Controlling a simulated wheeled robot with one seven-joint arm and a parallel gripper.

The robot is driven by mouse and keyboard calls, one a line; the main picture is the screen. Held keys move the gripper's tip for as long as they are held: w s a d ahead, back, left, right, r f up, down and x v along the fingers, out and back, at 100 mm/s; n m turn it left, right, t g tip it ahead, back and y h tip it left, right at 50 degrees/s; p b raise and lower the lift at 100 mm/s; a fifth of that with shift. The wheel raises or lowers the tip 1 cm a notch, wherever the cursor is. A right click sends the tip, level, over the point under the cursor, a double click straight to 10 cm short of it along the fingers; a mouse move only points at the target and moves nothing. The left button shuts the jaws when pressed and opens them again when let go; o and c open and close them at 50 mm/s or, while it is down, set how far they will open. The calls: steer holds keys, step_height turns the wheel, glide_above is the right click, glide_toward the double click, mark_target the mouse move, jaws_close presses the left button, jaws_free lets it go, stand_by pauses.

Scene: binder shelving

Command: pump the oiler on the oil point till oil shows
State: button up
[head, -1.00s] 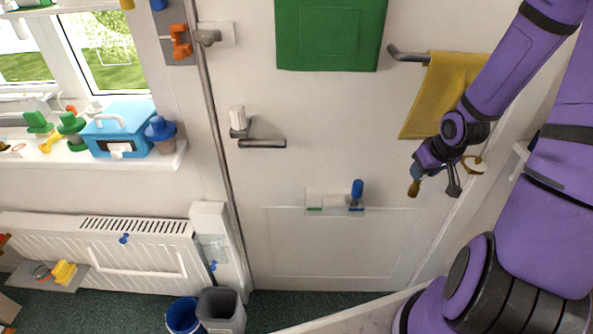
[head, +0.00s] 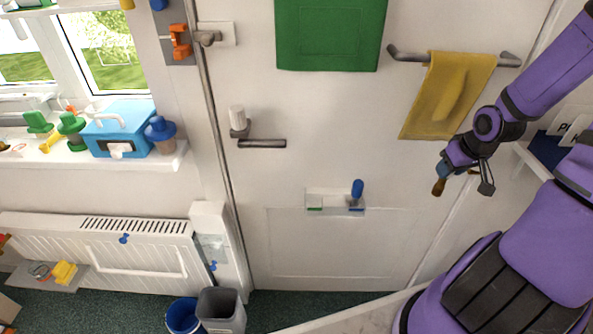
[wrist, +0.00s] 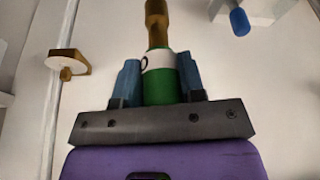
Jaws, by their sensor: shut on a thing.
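My gripper (head: 446,170) is in front of the door's lower right, below the yellow cloth. In the wrist view its two blue fingers (wrist: 160,82) are shut on the oiler (wrist: 159,92), which has a green body, a white collar and a brown spout pointing away from me. In the head view the oiler's brown end (head: 438,187) points down. A white round piece with an ochre part (wrist: 68,64) sticks out at the left of the wrist view, apart from the spout. I cannot tell whether it is the oil point. No oil is visible.
A yellow cloth (head: 445,95) hangs on a door bar above my gripper. A bracket with a blue handle (head: 357,190) is on the door to the left. A white shelf with a dark blue item (head: 548,150) is at the right. Bins (head: 222,310) stand on the floor.

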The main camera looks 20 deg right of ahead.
steer(key=s+d+r, duration=0.4)
steer(key=s+d, duration=0.2)
steer(key=d, duration=0.3)
steer(key=s+d+r, duration=0.3)
steer(key=s+d, duration=0.2)
steer(key=d, duration=0.3)
steer(key=w+d, duration=0.1)
steer(key=w, duration=1.4)
steer(key=shift+w+f, duration=0.35)
steer(key=shift+w, duration=0.05)
stand_by(0.3)
stand_by(0.9)
steer(key=shift+f, duration=1.5)
stand_by(0.7)
steer(key=o, duration=1.2)
steer(key=shift+c, duration=0.2)
steer(key=v, duration=1.1)
